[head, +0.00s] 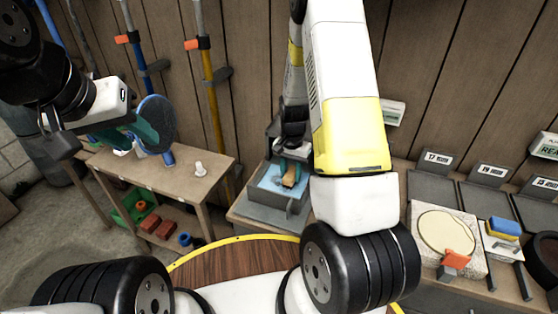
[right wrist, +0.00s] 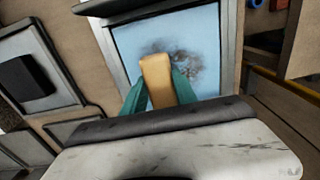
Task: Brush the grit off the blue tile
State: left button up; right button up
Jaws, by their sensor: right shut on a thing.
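The blue tile (right wrist: 135,45) lies in a grey tray (right wrist: 228,45), with a dark patch of grit (right wrist: 205,65) near its middle. The tile also shows in the head view (head: 268,182). My right gripper (right wrist: 160,92) is shut on a tan brush (right wrist: 156,72) with its teal fingers. The brush's far end is over the grit's left part; I cannot tell whether it touches the tile. My left gripper (head: 122,133) is at the upper left, over a wooden table. A dark round disc partly overlaps it, and I cannot tell whether its fingers are shut.
The dark disc (head: 156,122) has a blue part below it. The wooden table (head: 190,178) carries a small white item (head: 199,168). At right, a bench holds a pale slab (head: 470,225), a blue and yellow sponge (head: 503,228) and labelled dark panels. Poles lean on the wooden wall.

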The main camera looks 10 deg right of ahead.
jog(key=shift+w+d, duration=0.35)
jog(key=shift+w, duration=0.1)
jog(key=shift+r, duration=0.1)
jog(key=shift+r, duration=2.95)
jog(key=shift+r, duration=0.1)
jog(key=shift+r, duration=1.4)
